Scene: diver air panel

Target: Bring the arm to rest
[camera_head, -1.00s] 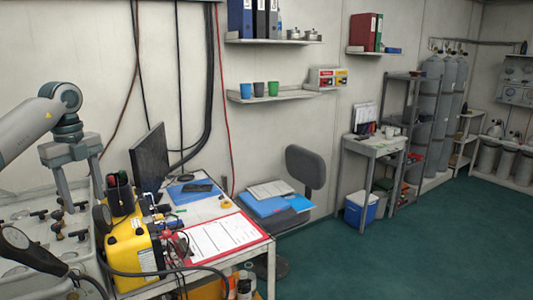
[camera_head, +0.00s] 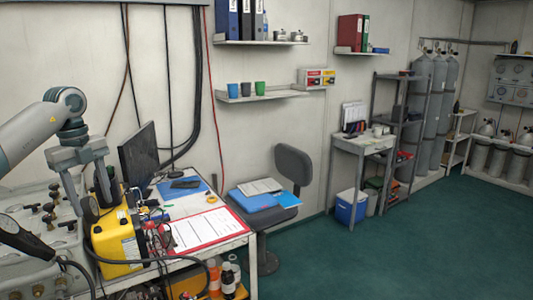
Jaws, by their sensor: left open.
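My left arm comes in from the left edge, and its grey gripper (camera_head: 85,192) hangs pointing down. Its two fingers are apart, and I see nothing held between them. It shows in front of the light grey air panel (camera_head: 65,240) with its dark valves and fittings, and just left of the yellow case (camera_head: 117,243). I cannot tell how high the fingertips are above the panel or whether they touch anything. My right gripper is not in view.
A black monitor (camera_head: 138,156) stands close right of the gripper on the desk, with a red clipboard (camera_head: 205,229) in front. A grey chair (camera_head: 293,165) stands beyond; open green floor (camera_head: 420,250) lies right.

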